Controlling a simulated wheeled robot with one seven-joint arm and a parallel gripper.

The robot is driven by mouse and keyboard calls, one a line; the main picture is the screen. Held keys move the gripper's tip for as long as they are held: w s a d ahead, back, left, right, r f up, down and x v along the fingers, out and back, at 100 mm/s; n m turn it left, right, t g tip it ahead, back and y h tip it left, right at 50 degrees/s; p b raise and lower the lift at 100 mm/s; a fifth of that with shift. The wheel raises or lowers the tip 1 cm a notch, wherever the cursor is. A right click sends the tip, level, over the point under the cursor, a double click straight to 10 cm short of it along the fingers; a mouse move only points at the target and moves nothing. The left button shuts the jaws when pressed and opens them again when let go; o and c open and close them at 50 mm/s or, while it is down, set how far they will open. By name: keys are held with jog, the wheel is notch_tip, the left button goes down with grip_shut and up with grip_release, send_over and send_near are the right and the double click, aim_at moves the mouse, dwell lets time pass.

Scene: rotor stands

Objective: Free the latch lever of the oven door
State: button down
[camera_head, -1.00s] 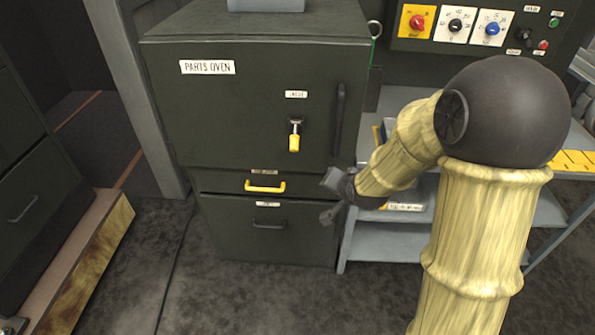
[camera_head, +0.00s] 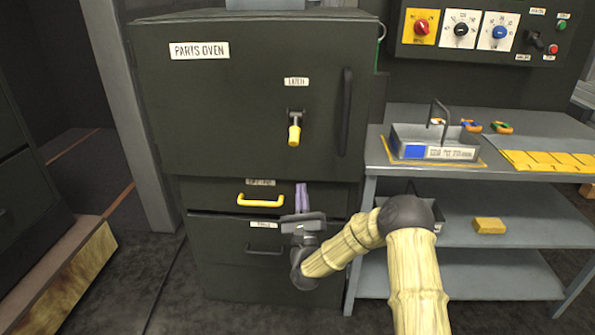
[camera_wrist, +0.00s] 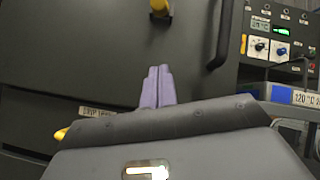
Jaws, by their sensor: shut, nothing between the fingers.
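The parts oven door (camera_head: 230,110) is a dark panel that looks closed. Its latch lever (camera_head: 294,134) has a yellow grip and hangs down below the "LATCH" label. In the wrist view the yellow end of the lever (camera_wrist: 160,8) shows at the top edge; the rest is out of frame. My gripper (camera_head: 302,187) is below the lever, in front of the drawer under the door, apart from the lever. Its purple fingers are together and empty, pointing up, and they show in the wrist view (camera_wrist: 157,86) too.
A dark vertical door handle (camera_head: 345,112) stands right of the lever. A drawer with a yellow handle (camera_head: 261,200) is left of my fingers. A grey shelf unit (camera_head: 460,265) with a tray (camera_head: 434,146) stands at the right. The door face around the lever is clear.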

aim_at(295, 129)
jog(key=shift+s+d+f+m+t+h, duration=0.15)
jog(key=shift+d+m+t+h, duration=0.2)
jog(key=shift+m, duration=0.35)
jog(key=shift+a+p, duration=0.15)
jog(key=shift+p, duration=0.15)
jog(key=w+a+r+p, duration=0.1)
jog(key=w+r+p, duration=0.3)
jog(key=r, duration=0.6)
jog(key=shift+w+a+p, duration=0.35)
jog(key=shift+w, duration=0.55)
jog(key=shift+w, duration=0.1)
